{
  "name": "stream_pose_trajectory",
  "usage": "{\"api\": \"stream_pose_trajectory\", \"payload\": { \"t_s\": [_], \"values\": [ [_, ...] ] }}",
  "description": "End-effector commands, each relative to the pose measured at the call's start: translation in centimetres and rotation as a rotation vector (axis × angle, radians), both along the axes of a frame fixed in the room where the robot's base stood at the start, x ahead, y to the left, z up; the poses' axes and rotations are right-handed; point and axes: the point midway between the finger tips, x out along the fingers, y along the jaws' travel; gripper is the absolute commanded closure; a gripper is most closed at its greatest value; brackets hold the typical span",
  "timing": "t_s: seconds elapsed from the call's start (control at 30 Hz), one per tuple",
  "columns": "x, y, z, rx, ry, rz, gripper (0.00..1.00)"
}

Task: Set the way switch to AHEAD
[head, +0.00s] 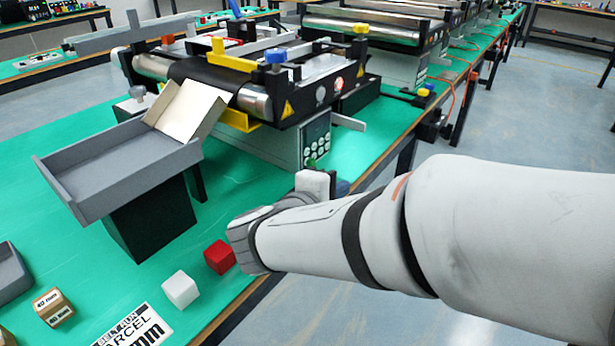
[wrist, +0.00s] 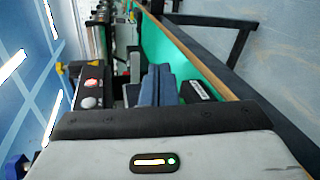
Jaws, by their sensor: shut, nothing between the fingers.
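The mini conveyor (head: 245,75) stands on the green bench top, with a grey control box (head: 290,140) under its near end. A panel with a small display and several white round buttons (head: 314,150) is on that box. I cannot make out the way switch or its setting in either view; my gripper may hide it. My gripper's dark blue fingers (wrist: 157,85) are together and empty, pointing along the bench edge beside the conveyor. In the head view only a bit of blue finger (head: 342,187) shows past my wrist.
A grey tray (head: 115,165) on a black stand is at the left. A red cube (head: 219,257) and a white cube (head: 180,289) lie near the bench edge, close to my arm. A brown box (head: 53,307) is at lower left. A black labelled box (wrist: 197,91) is right of my fingers.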

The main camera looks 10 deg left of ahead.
Motion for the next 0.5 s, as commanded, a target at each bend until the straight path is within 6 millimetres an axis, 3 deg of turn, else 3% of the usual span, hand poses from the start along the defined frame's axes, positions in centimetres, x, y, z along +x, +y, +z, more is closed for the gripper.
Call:
{"api": "stream_pose_trajectory", "payload": {
  "t_s": [0.03,0.1,0.2,0.3,0.5],
  "values": [
    [-0.6,3.0,-1.3,-0.023,-0.052,0.083,1.0],
    [-1.3,6.0,-1.3,-0.042,-0.115,0.168,1.0],
    [-2.3,8.9,-1.0,-0.054,-0.178,0.252,1.0],
    [-2.8,10.2,-0.9,-0.057,-0.207,0.291,1.0],
    [-2.8,10.5,-0.6,-0.058,-0.215,0.299,1.0]
  ]
}}
